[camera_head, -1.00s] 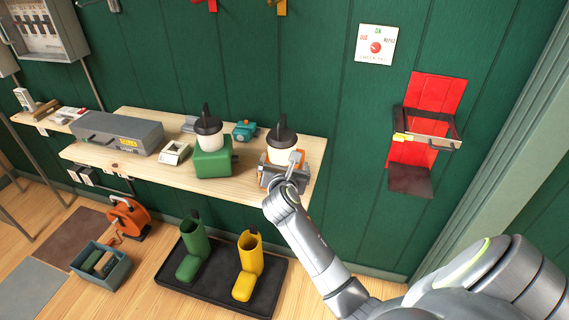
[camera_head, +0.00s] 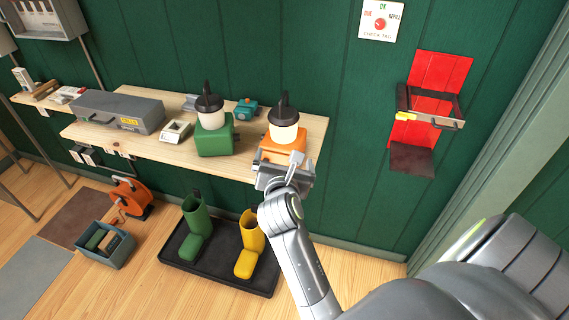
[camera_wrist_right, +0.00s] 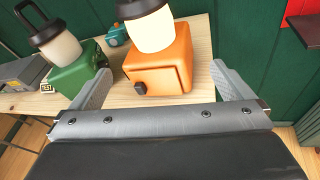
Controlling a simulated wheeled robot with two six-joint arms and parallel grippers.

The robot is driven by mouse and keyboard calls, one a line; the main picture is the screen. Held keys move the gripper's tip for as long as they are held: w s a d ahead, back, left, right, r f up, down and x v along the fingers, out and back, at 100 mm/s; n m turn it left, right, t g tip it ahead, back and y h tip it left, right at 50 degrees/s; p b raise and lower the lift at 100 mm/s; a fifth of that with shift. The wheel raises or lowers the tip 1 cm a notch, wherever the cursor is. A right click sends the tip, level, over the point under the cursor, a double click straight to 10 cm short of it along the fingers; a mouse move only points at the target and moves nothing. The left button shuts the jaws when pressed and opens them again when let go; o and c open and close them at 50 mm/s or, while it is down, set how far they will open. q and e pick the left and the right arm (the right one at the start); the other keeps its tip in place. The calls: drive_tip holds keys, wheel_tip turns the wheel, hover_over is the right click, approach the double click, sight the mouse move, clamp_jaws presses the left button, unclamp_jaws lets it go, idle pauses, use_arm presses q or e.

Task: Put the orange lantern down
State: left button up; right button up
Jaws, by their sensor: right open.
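The orange lantern (camera_head: 284,140) stands upright on the right end of the wooden shelf, with a white globe and a dark cap and handle. In the right wrist view its orange base (camera_wrist_right: 160,68) shows a small dark knob, and its top is cut off. My right gripper (camera_head: 287,160) is open in front of the lantern. In the right wrist view its two fingers (camera_wrist_right: 165,82) are spread wide, one to each side of the base, with visible gaps. My left gripper is not in view.
A green lantern (camera_head: 214,139) stands just left of the orange one. A small teal object (camera_head: 246,110) sits behind, between them. A grey toolbox (camera_head: 117,112) and a small white device (camera_head: 174,131) are further left. Boots stand on a black tray (camera_head: 196,262) below.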

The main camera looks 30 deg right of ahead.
drive_tip(key=shift+v, duration=0.75)
drive_tip(key=s+a+f+m+g+y, duration=0.1)
drive_tip(key=s+f+m+y, duration=0.2)
drive_tip(key=f+m, duration=0.9)
drive_tip(key=s+a+f+m+g+y, duration=0.1)
drive_tip(key=s+f+m+g+y, duration=0.2)
drive_tip(key=f, duration=1.7)
drive_tip(key=s+f+m+g+y, duration=0.1)
drive_tip(key=s+f+m+g, duration=0.3)
drive_tip(key=s+f, duration=1.05)
drive_tip(key=s+d+f+m+g, duration=0.1)
drive_tip(key=s+f+m, duration=0.3)
drive_tip(key=s, duration=0.6)
drive_tip(key=s+d+f+m+g, duration=0.2)
drive_tip(key=s+f+m, duration=0.2)
drive_tip(key=s, duration=0.7)
drive_tip(key=shift+s+d+f+y, duration=0.25)
drive_tip(key=shift+f+y, duration=0.15)
drive_tip(key=shift+f, duration=0.5)
